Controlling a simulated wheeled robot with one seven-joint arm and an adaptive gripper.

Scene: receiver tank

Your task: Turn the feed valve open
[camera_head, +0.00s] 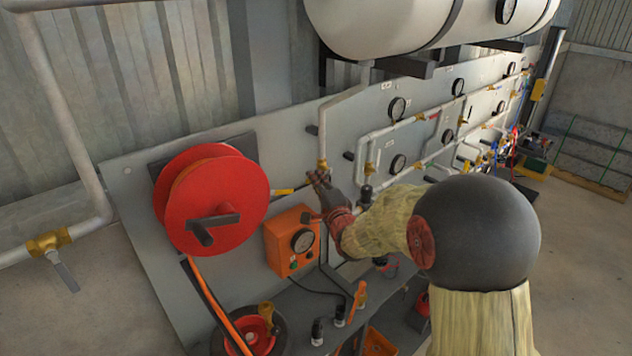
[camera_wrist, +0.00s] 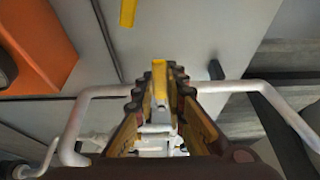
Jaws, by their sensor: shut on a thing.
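A brass valve (camera_head: 322,165) sits on the pale pipe that comes down from the white tank. My gripper (camera_head: 320,178) is right at this valve and hides part of it. In the wrist view, the fingers of my gripper (camera_wrist: 158,80) are closed around a yellow lever (camera_wrist: 159,74), which shows between the fingertips. I take it for the feed valve's lever; no label is readable. The lever's angle to the pipe cannot be told well.
An orange gauge box (camera_head: 291,240) and a red reel (camera_head: 211,200) are left of my gripper. A separate yellow handle (camera_head: 283,191) lies close by on the grey panel. The white tank (camera_head: 385,22) hangs above; pipes and gauges run right.

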